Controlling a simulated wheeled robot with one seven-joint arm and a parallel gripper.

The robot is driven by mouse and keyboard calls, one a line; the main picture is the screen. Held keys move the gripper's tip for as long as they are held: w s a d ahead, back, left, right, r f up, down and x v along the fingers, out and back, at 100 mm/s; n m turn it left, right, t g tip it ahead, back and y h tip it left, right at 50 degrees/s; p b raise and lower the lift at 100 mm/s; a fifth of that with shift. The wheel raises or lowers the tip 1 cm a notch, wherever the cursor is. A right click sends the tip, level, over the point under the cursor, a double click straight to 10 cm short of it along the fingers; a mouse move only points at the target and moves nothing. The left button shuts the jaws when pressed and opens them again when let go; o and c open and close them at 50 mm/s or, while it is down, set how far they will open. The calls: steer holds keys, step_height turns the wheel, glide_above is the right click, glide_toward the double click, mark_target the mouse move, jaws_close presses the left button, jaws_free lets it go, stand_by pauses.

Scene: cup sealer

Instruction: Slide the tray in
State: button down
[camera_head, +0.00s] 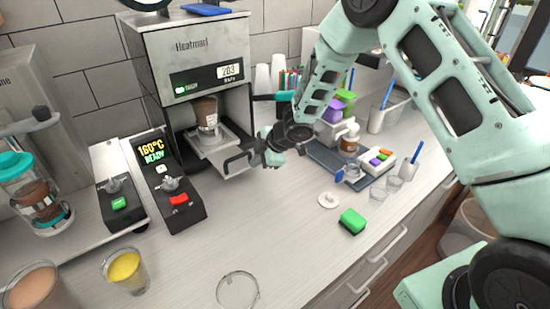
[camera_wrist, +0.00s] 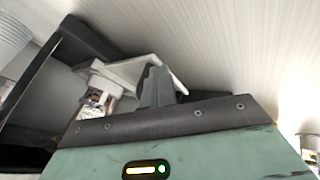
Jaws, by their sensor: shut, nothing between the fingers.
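The cup sealer (camera_head: 190,50) stands against the back wall, with a display reading 203. Its tray (camera_head: 207,145) sticks out of the front opening toward the counter. A cup with brown contents (camera_head: 207,112) stands upright at the tray's inner part, inside the opening. My gripper (camera_head: 262,155) is at the tray's outer right end, close to the tray's front plate; whether it touches is hard to tell. The fingers are shut with nothing between them. In the wrist view the tray (camera_wrist: 125,72) shows just beyond the finger (camera_wrist: 155,88), and the cup (camera_wrist: 97,101) is partly hidden.
A control box (camera_head: 170,185) with a red switch and a 160°C display stands left of the tray. A yellow drink (camera_head: 125,270) stands at the front left. A green sponge (camera_head: 352,221) and a white lid (camera_head: 328,200) lie right.

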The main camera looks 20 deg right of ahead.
mark_target(249, 153)
steer(key=shift+w+a+r+p, duration=0.1)
steer(key=shift+w+a+p, duration=0.15)
steer(key=shift+w+p, duration=0.3)
steer(key=shift+w+a+r+p, duration=0.1)
steer(key=shift+w+a+p, duration=0.1)
steer(key=shift+w+p, duration=0.35)
steer(key=shift+w+a+p, duration=0.25)
steer(key=shift+w+p, duration=0.05)
steer(key=shift+w, duration=0.4)
